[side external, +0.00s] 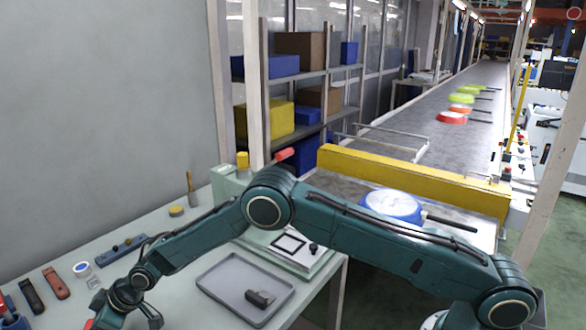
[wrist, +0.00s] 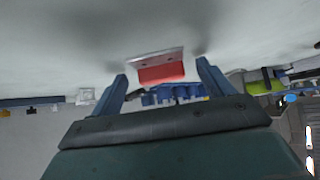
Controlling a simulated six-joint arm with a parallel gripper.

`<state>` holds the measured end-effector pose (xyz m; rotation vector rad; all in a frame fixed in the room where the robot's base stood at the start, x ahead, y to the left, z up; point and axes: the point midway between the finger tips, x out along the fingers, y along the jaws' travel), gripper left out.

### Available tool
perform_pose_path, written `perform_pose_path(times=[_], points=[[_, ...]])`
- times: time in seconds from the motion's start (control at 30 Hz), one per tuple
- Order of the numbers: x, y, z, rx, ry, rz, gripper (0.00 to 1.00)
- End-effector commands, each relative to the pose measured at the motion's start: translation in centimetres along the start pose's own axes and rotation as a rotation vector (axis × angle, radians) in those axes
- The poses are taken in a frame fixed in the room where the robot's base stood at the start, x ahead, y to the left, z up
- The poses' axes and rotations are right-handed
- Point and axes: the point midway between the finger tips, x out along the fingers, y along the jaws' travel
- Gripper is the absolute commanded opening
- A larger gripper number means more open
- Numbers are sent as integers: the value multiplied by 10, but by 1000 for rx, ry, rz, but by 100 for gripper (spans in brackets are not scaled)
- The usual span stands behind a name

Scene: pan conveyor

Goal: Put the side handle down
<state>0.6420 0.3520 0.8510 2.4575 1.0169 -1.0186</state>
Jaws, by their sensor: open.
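My gripper (side external: 124,318) is low over the left end of the bench at the bottom edge of the side view. In the wrist view my gripper (wrist: 161,75) is open, its two blue-grey fingers spread apart. A red side handle (wrist: 161,73) with a grey metal plate along one edge appears between the fingertips, with a visible gap on each side. In the side view only a small red bit (side external: 88,324) shows beside the gripper; I cannot tell if it is the same handle. The contact under the handle is hidden.
A grey tray (side external: 222,287) with a dark handle-like part (side external: 262,298) lies on the bench. A red-orange handle (side external: 56,283) and a dark handle (side external: 31,295) lie at the left. A blue pan (side external: 392,205) sits on the conveyor by the yellow beam (side external: 420,180).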

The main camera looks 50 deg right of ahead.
Motion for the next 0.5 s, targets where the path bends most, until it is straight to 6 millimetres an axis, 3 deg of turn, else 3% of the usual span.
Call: perform_pose_path(times=[0.5], points=[[0, 0, 0, 0, 0, 0, 80]])
